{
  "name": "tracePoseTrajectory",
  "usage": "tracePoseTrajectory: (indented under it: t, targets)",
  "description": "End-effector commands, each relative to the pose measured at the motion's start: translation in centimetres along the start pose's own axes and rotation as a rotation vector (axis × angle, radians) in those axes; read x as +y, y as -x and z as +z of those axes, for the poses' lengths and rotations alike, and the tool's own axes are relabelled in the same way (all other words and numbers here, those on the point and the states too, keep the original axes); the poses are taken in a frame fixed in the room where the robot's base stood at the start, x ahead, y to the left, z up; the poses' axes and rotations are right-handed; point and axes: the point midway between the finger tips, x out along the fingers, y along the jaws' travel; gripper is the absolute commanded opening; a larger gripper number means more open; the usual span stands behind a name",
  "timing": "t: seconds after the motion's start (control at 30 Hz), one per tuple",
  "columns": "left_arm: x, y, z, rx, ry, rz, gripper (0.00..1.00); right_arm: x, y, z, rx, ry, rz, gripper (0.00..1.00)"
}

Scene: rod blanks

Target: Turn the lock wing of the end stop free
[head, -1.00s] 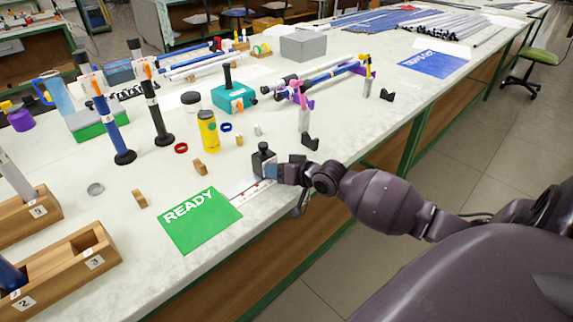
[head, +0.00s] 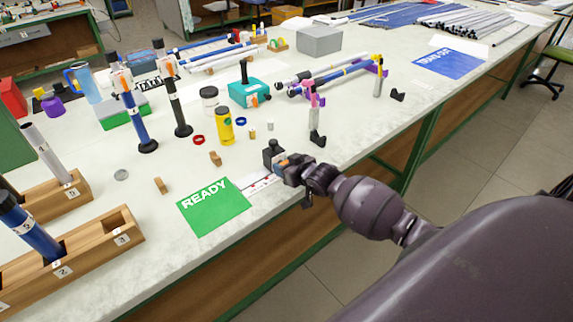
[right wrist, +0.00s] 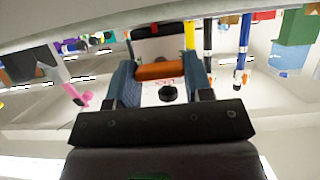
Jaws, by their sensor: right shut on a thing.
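The end stop (head: 271,150) is a small dark block standing near the bench's front edge, at the end of a white marked strip, in the head view. In the right wrist view its dark body (right wrist: 157,29) shows beyond the fingertips. The orange lock wing (right wrist: 162,71) lies between the two blue-grey fingers of my right gripper (right wrist: 160,78). In the head view a bit of orange shows at the fingertips of my right gripper (head: 283,163). The gripper is shut on the wing. My left gripper is not in view.
A green READY mat (head: 214,206) lies left of the end stop. A dark hook-shaped stand (head: 317,137) is close behind my gripper. A yellow bottle (head: 224,127) and small wooden blocks stand farther left. Wooden racks (head: 128,240) hold rods at the left.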

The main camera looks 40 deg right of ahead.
Motion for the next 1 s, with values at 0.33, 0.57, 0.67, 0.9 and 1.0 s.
tracePoseTrajectory:
  t: [0.33, 0.57, 0.67, 0.9, 1.0]
  targets:
    - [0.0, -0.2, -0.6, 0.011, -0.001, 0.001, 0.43, 0.1, 0.0, 0.0, 0.001, 0.004, 0.001, 0.53]
    - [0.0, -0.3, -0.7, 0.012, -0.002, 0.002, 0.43, 0.0, 0.0, 0.0, 0.001, 0.002, 0.001, 0.57]
    - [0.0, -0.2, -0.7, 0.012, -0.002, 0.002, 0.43, 0.0, 0.1, 0.0, 0.000, 0.002, 0.001, 0.57]
    - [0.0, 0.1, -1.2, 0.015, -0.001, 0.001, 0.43, 0.1, 2.5, -0.1, 0.001, 0.002, 0.001, 0.57]
    - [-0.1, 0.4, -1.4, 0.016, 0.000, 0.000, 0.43, 0.1, 4.2, -0.1, 0.001, 0.002, 0.001, 0.57]
